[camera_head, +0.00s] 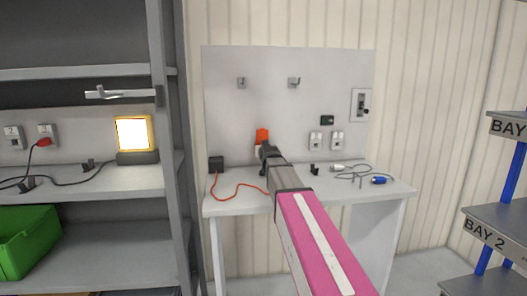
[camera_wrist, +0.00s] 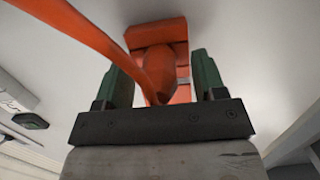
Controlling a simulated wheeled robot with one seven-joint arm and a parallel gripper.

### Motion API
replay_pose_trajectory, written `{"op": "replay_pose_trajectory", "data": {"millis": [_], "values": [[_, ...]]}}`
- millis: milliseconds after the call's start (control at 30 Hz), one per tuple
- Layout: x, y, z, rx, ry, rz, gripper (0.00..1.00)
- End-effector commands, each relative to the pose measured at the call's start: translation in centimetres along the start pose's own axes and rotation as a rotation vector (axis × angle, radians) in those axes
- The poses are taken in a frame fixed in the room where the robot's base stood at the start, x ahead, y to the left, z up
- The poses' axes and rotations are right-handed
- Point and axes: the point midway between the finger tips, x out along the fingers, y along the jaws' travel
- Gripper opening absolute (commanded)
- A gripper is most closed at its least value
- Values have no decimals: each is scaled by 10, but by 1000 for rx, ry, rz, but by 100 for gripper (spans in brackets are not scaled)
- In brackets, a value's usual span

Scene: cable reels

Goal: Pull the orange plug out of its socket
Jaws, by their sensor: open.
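The orange plug (camera_wrist: 165,70) sits between the two green fingers of my gripper (camera_wrist: 160,62) in the wrist view. The fingers are open, one on each side of it; I cannot tell whether either touches it. An orange block (camera_wrist: 156,32) lies just beyond the plug at the wall panel. In the head view the orange block (camera_head: 262,135) shows on the grey panel, just above my gripper (camera_head: 266,152), which hides the plug there. An orange cable (camera_wrist: 75,30) crosses the wrist view in front of the left finger and reaches the plug.
In the head view the orange cable (camera_head: 237,187) runs over the workbench (camera_head: 230,208) from a black box (camera_head: 216,164). White sockets (camera_head: 316,141) and a blue connector (camera_head: 379,180) lie to the right. A shelf with a lit lamp (camera_head: 133,133) stands left.

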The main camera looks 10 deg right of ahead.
Motion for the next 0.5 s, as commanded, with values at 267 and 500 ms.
{"op": "replay_pose_trajectory", "data": {"millis": [267, 500], "values": [[3, 0, -2, 0, 5, 0, 12], [4, 0, -3, 0, 6, 0, 0]]}}
